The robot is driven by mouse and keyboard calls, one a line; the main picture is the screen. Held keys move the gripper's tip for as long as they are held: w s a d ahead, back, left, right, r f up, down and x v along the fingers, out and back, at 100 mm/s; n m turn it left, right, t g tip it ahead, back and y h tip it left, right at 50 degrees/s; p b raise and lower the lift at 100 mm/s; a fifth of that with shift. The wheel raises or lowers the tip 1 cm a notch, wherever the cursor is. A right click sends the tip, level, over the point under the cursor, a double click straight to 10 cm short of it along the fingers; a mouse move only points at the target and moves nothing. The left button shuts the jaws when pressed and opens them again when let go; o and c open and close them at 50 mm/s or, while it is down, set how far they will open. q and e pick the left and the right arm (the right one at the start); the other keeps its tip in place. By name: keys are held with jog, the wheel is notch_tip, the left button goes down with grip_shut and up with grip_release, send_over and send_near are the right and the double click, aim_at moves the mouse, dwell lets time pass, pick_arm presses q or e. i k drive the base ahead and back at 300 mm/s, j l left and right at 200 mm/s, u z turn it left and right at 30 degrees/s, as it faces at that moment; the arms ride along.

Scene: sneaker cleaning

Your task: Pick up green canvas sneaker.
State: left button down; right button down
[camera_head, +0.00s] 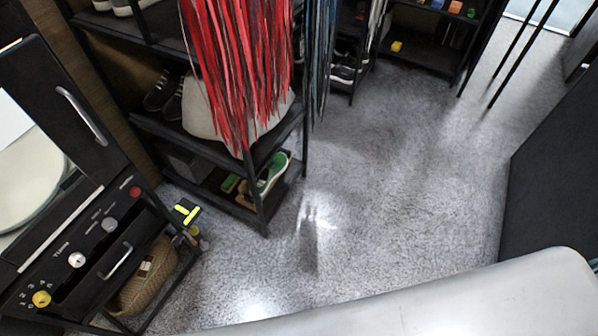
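A green canvas sneaker (273,172) with a pale sole rests on the bottom shelf of a black rack, near its right front corner. A rack post stands just in front of it and covers part of it. A second green item (231,183) lies to its left on the same shelf; its kind is hard to tell. Neither of my grippers shows in the head view, so nothing of theirs can be seen near the sneaker.
The black rack (195,146) has red streamers (240,70) hanging in front of its upper part. A black cabinet with knobs (95,235) stands at left, with a wicker basket (146,280) below. The speckled grey floor (400,190) is clear in the middle. A dark panel (555,180) stands at right.

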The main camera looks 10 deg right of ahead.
aim_at(278, 163)
jog(key=u, duration=0.25)
jog(key=i+l+u, duration=0.15)
jog(key=l+u, duration=0.2)
jog(key=i+l+u, duration=0.15)
jog(key=u, duration=0.2)
jog(key=l+u, duration=0.35)
jog(key=i+l, duration=0.05)
jog(key=l, duration=0.1)
